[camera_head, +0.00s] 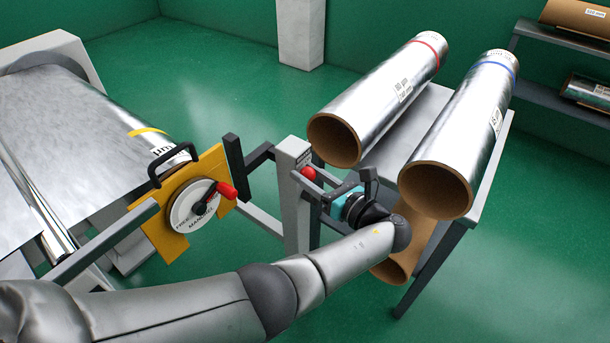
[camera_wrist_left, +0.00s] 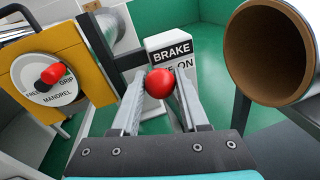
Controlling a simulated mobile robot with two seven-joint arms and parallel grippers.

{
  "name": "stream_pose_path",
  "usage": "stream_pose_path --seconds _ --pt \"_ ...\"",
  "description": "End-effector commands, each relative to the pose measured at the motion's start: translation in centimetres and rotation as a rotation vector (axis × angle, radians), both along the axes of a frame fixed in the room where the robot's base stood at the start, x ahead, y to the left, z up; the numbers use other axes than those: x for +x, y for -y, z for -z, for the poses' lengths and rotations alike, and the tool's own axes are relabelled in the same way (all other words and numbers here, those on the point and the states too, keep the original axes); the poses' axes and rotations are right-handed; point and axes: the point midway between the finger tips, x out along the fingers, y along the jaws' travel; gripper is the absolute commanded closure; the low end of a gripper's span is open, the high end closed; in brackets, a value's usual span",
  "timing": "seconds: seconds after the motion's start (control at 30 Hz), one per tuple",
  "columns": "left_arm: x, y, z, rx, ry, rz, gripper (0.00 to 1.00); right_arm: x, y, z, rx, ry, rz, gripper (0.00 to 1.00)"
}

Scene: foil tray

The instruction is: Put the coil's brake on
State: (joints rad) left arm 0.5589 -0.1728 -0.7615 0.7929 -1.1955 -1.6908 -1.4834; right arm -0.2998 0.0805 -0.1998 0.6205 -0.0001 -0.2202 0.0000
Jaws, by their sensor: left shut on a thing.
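The brake lever's red ball knob (camera_head: 308,173) is in front of the light grey brake post (camera_head: 291,215). In the left wrist view the red knob (camera_wrist_left: 159,83) sits between my finger tips, and the post's label (camera_wrist_left: 171,52) reads "BRAKE" with a lower line ending in "ON", partly hidden by the knob. My left gripper (camera_head: 318,183) is shut on the red knob; its fingers also show in the left wrist view (camera_wrist_left: 158,92). The coil (camera_head: 75,120) of foil lies on the machine at the left. The rest of the lever is hidden. My right gripper is not in view.
A yellow plate with a round mandrel grip dial (camera_head: 186,208) and red-tipped handle stands left of the post. Foil rolls (camera_head: 385,85) on brown cores lie on a grey table (camera_head: 440,97) close to the right. Green floor is clear behind the post.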

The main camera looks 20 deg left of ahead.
Motion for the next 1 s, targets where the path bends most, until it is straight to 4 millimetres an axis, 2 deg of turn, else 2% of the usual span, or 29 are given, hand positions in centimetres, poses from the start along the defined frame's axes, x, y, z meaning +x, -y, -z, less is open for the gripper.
stream_pose_path --seconds 0.33,0.37,0.6,1.0 --pt "0.26 -0.05 -0.24 0.004 0.000 0.001 1.00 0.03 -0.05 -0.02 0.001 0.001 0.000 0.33" --pt "0.26 -0.05 -0.24 0.004 0.000 0.001 0.53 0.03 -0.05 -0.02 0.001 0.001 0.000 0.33" --pt "0.18 -0.01 -0.15 0.003 -0.003 0.000 0.27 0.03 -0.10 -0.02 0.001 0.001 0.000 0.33" --pt "0.23 -0.36 -0.18 0.003 -0.005 0.000 0.27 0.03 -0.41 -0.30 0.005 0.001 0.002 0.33"
